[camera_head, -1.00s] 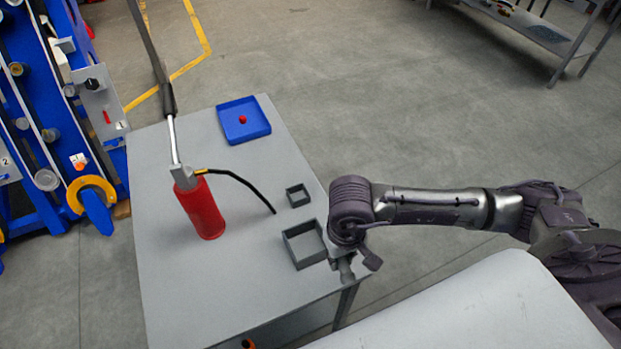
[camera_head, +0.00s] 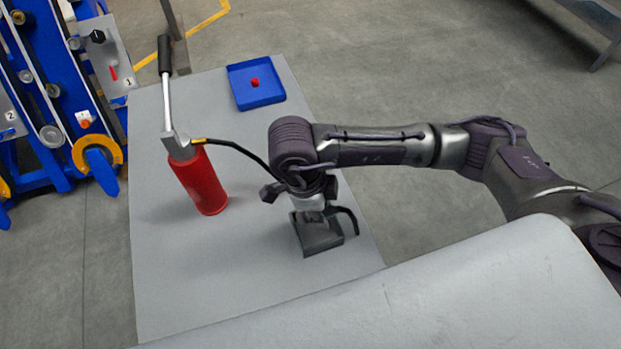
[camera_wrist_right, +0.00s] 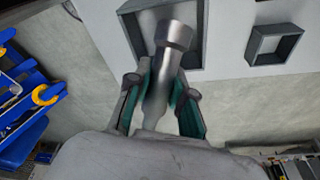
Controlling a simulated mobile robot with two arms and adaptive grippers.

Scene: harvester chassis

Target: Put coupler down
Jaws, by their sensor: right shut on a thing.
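The coupler is a silver metal cylinder with a wider collar; it shows in the right wrist view (camera_wrist_right: 168,68). My right gripper (camera_wrist_right: 160,90) is shut on it, with teal finger pads on either side. In the head view my right gripper (camera_head: 318,208) is over the larger grey square open box (camera_head: 322,238) on the table. In the wrist view the coupler's collar end overlaps the opening of this box (camera_wrist_right: 190,72); I cannot tell whether it touches the bottom. My left gripper is not in view.
A red cylinder pump (camera_head: 202,182) with a long handle and black hose stands left of my arm. A blue tray (camera_head: 270,97) with a small red piece lies at the back. The smaller grey box (camera_wrist_right: 273,43) is beside the larger one. The front table (camera_head: 200,285) is clear.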

